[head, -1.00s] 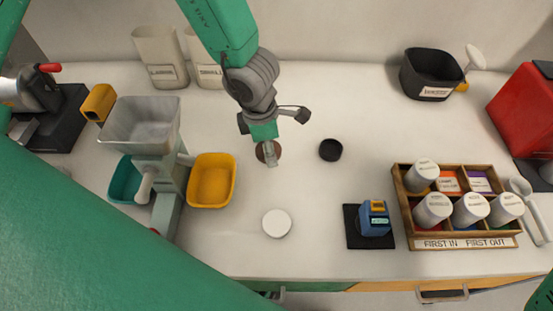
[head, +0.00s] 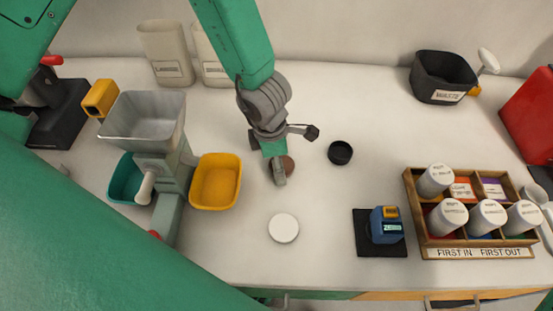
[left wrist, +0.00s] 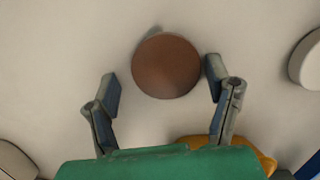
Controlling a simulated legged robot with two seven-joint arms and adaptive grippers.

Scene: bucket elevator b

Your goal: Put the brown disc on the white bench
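The brown disc (head: 289,163) appears to lie flat on the white bench (head: 340,210), left of the black round cup. My left gripper (head: 279,178) is above and beside it and hides part of it in the head view. In the left wrist view the brown disc (left wrist: 167,66) shows whole, just beyond the fingertips. My left gripper (left wrist: 163,88) is open there, with a clear gap at the disc's left and the right fingertip close to its right edge. My right gripper is not in view.
A white disc (head: 284,228) lies nearer the front edge, and the black cup (head: 340,152) stands to the right. A yellow tub (head: 215,182) and grey hopper (head: 142,120) are at left. A blue device (head: 387,225) and wooden rack (head: 412,215) are at right. Bench between is clear.

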